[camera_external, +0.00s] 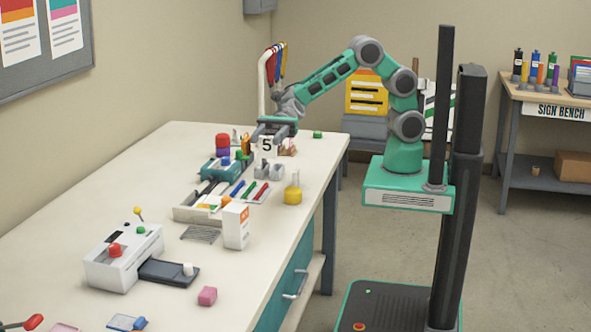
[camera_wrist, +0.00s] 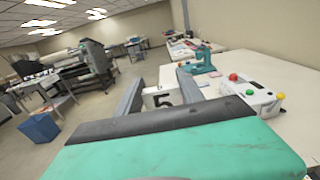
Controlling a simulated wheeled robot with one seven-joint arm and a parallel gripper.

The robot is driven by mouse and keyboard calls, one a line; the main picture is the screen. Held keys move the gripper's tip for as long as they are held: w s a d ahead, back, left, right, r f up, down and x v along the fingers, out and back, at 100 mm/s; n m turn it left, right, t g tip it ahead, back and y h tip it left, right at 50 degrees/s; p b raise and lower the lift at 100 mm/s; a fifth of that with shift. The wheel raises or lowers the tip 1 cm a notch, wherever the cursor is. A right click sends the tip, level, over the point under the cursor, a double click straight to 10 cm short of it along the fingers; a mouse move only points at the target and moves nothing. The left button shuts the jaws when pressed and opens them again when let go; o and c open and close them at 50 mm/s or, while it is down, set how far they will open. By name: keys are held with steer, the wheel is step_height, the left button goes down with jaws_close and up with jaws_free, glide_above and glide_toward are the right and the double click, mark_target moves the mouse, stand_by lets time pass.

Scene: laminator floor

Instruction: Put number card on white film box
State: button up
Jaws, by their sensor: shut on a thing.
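The number card (camera_external: 266,147) is white with a black 5. It is held by my gripper (camera_external: 273,127) above the far part of the table. In the wrist view the card (camera_wrist: 160,98) shows between the two grey fingers of my gripper (camera_wrist: 157,95), which are shut on it. The white film box (camera_external: 236,225) stands upright near the table's right edge, with an orange mark on its front. It is in front of and below my gripper, apart from the card. I cannot make out the film box surely in the wrist view.
A white laminator (camera_external: 124,256) and pink block (camera_external: 207,296) are nearer. A teal machine (camera_external: 221,168) stands farther back.

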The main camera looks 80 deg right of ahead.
steer(key=w+a+f, duration=0.2)
steer(key=w+a+f+p, duration=0.1)
steer(key=w+a+f, duration=0.1)
steer(key=a+f, duration=0.1)
steer(key=w+a+f, duration=0.3)
steer(key=shift+a+f, duration=0.15)
steer(key=shift+a, duration=0.05)
step_height(320, 180, down, 3)
steer(key=shift+w+a+f+p, duration=0.1)
steer(key=shift+a+f+p, duration=0.05)
steer(key=shift+p, duration=0.6)
steer(key=shift+f, duration=0.1)
steer(key=shift+f, duration=0.25)
steer(key=o, duration=1.4)
steer(key=shift+c, duration=0.2)
steer(key=shift+r, duration=0.1)
